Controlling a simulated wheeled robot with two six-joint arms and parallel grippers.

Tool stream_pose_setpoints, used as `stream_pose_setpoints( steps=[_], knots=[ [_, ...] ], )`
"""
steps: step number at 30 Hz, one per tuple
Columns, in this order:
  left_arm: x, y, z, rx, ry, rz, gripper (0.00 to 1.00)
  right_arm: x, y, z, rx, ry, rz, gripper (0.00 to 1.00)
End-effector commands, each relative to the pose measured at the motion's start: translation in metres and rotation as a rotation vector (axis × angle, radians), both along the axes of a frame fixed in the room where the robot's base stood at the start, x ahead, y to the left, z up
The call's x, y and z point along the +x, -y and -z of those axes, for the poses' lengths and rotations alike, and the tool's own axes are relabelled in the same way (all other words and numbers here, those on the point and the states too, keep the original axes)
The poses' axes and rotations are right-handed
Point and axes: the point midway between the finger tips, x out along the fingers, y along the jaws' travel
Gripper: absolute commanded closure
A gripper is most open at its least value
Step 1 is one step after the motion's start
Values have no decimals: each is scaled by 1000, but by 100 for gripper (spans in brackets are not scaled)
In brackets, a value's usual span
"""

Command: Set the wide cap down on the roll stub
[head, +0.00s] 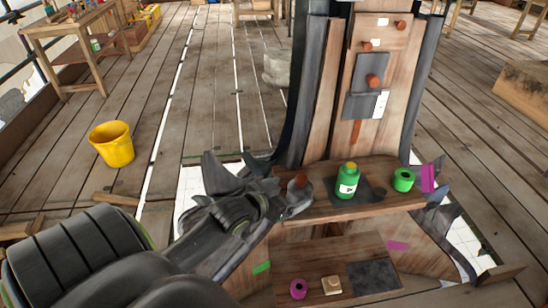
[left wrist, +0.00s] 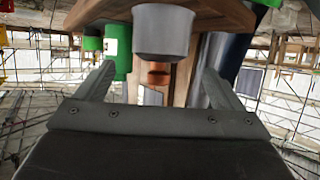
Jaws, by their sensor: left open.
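In the head view a grey, round piece with an orange-brown top (head: 301,182) stands on the wooden shelf beside my left gripper (head: 281,196). I cannot tell for sure whether it is the wide cap or the roll stub. In the left wrist view, which looks upside down, a grey cylinder (left wrist: 163,32) meets the shelf, and an orange-brown piece (left wrist: 158,75) shows beyond it. My left gripper's fingers (left wrist: 160,82) are open, with nothing held between them. A short green roll (head: 404,180) with a dark hole is at the shelf's right. My right gripper is not in view.
A green bottle (head: 347,183) with a yellow top stands mid-shelf. Behind it rises a board with several orange-brown pegs (head: 374,81). The lower shelf holds a magenta ring (head: 298,288), a beige block (head: 332,285) and a dark patch (head: 374,278). A yellow bucket (head: 112,144) is on the floor.

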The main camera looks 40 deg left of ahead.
Motion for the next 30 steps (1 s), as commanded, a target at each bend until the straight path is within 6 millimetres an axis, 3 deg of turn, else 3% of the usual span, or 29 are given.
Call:
stream_pose_setpoints(
  steps=[3,10,30],
  knots=[
    [-24,-2,-10,4,-2,1,11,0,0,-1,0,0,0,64],
    [-49,-3,-20,2,0,0,11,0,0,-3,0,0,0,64],
    [-54,-3,-23,0,0,0,11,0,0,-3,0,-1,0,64]
  ],
)
